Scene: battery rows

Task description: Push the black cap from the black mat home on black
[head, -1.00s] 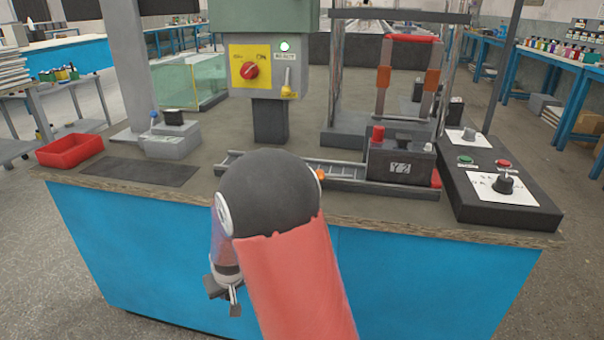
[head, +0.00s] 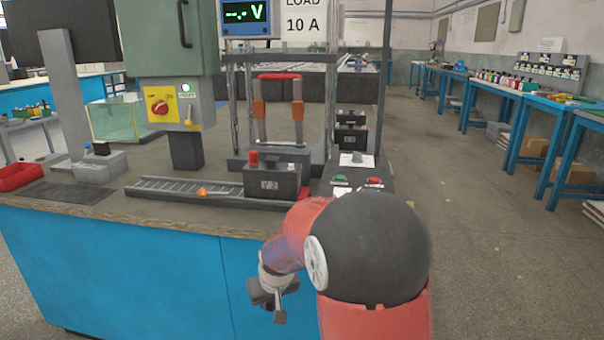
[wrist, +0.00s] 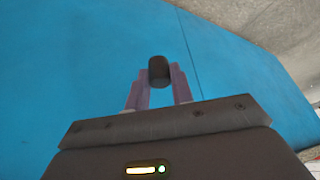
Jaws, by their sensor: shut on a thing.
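My gripper (head: 272,300) is low in front of the bench's blue side in the head view. In the wrist view its two fingers (wrist: 158,92) are closed on the black cap (wrist: 158,70), against a blue panel. The black mat (head: 70,192) lies at the bench's left and looks bare.
The roller track (head: 180,188) runs along the bench front, with an orange piece (head: 202,192) on it. A control panel (head: 345,180) is right of the battery, partly behind my arm. A red tray (head: 20,176) is at far left. Open floor lies right of the bench.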

